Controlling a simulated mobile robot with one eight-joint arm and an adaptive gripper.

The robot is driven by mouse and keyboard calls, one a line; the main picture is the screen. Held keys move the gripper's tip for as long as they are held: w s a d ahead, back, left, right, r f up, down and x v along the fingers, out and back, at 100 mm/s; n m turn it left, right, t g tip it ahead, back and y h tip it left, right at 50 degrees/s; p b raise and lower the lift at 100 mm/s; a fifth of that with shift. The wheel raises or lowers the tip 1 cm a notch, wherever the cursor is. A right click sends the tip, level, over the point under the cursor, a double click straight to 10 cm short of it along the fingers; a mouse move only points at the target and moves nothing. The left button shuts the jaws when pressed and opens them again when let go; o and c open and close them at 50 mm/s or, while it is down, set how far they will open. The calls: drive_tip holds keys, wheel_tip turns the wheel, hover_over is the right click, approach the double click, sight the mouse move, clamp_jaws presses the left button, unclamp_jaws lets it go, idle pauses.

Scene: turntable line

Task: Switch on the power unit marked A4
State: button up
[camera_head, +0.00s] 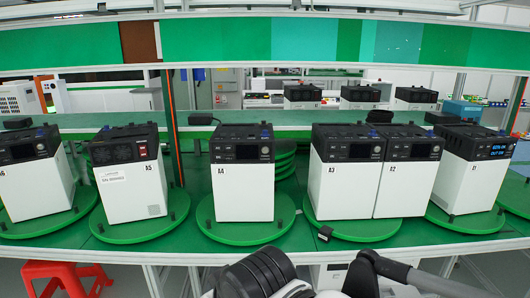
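The power unit marked A4 (243,195) stands upright near the middle of the row in the head view, with a white body and a black top section. Its panel faces me; its small display (247,152) looks dark, and a small blue knob sits on top. It rests on a round green turntable (245,232). Parts of my own arm show at the bottom edge, in front of and below the bench. My gripper's fingertips cannot be seen.
Unit A5 (130,195) stands left of A4 with a red switch (143,151) on its facing side. Units A3 (342,190) and A2 (405,190) stand close together at right. A red stool (68,272) stands at lower left.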

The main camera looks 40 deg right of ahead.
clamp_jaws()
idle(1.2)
